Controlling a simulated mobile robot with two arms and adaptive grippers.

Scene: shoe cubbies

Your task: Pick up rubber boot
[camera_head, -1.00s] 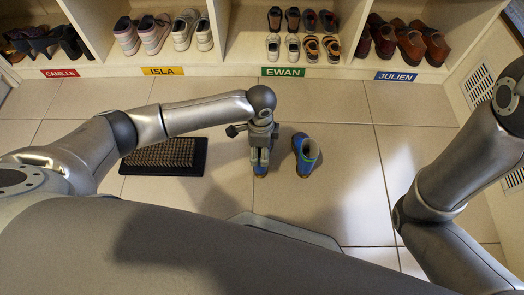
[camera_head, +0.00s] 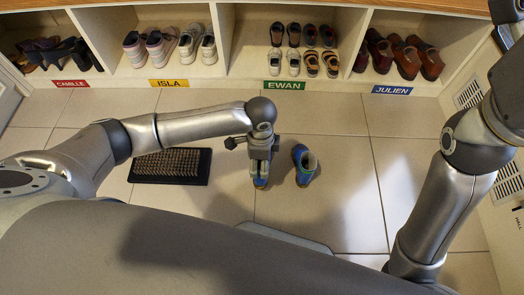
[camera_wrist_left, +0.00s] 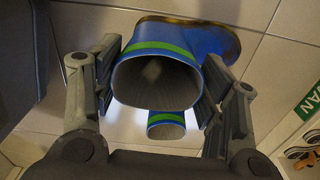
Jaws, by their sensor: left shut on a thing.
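A blue rubber boot with a green band at its top is between the fingers of my left gripper (camera_head: 261,168). The fingers are shut on its upper part. In the head view only the toe of this held boot (camera_head: 260,184) shows below the gripper. In the left wrist view its wide opening and blue toe show large (camera_wrist_left: 172,62), with a finger on each side. The second blue boot (camera_head: 304,165) stands on the floor just right of the gripper. It shows smaller and partly hidden in the left wrist view (camera_wrist_left: 166,126).
A dark-framed doormat (camera_head: 172,166) lies on the tiles left of the gripper. Behind are shoe cubbies labelled Camille, Isla, Ewan (camera_head: 285,86) and Julien, with several shoes inside. A vented wall is at the right. Tiles between the boots and cubbies are clear.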

